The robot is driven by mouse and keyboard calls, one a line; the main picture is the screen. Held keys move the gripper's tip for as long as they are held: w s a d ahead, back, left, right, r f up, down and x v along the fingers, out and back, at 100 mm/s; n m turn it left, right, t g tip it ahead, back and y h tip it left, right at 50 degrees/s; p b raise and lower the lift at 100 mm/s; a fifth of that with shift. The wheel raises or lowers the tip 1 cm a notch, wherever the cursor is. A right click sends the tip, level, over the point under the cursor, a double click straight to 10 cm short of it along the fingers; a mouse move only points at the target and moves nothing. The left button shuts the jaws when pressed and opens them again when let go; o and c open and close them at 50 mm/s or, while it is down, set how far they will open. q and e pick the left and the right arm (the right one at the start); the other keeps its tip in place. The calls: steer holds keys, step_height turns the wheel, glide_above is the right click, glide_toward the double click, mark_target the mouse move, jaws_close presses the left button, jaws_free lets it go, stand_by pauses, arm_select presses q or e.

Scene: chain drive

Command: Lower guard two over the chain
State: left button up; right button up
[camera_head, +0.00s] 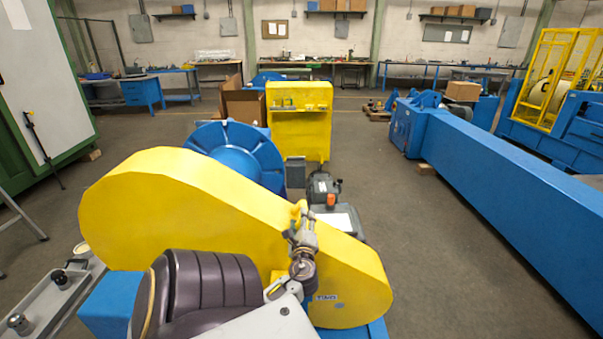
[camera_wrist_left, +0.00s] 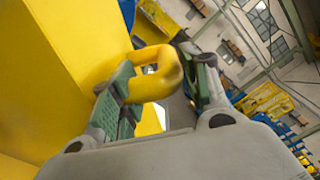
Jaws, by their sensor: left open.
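The large yellow guard (camera_head: 180,205) stretches across the middle of the head view, from a big rounded end at left to a smaller rounded end at lower right. A small label (camera_head: 326,297) is on its near face. My left gripper (camera_head: 300,222) is at the guard's top edge, by a small yellow handle (camera_head: 299,206). In the left wrist view the yellow handle loop (camera_wrist_left: 128,72) lies between the two open fingers (camera_wrist_left: 160,82); I cannot tell whether either finger touches it. No chain shows; whether the guard is fully seated is hidden. My right gripper is out of view.
A blue ribbed drum (camera_head: 235,150) and a yellow panel (camera_head: 300,120) stand behind the guard. A grey motor (camera_head: 323,187) is just beyond it. A long blue beam (camera_head: 510,190) runs along the right. Open floor (camera_head: 430,250) lies between beam and guard.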

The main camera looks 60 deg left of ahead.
arm_select(q)
steer(key=v, duration=0.7)
steer(key=shift+d+f, duration=0.1)
steer(key=shift+f, duration=0.05)
stand_by(0.6)
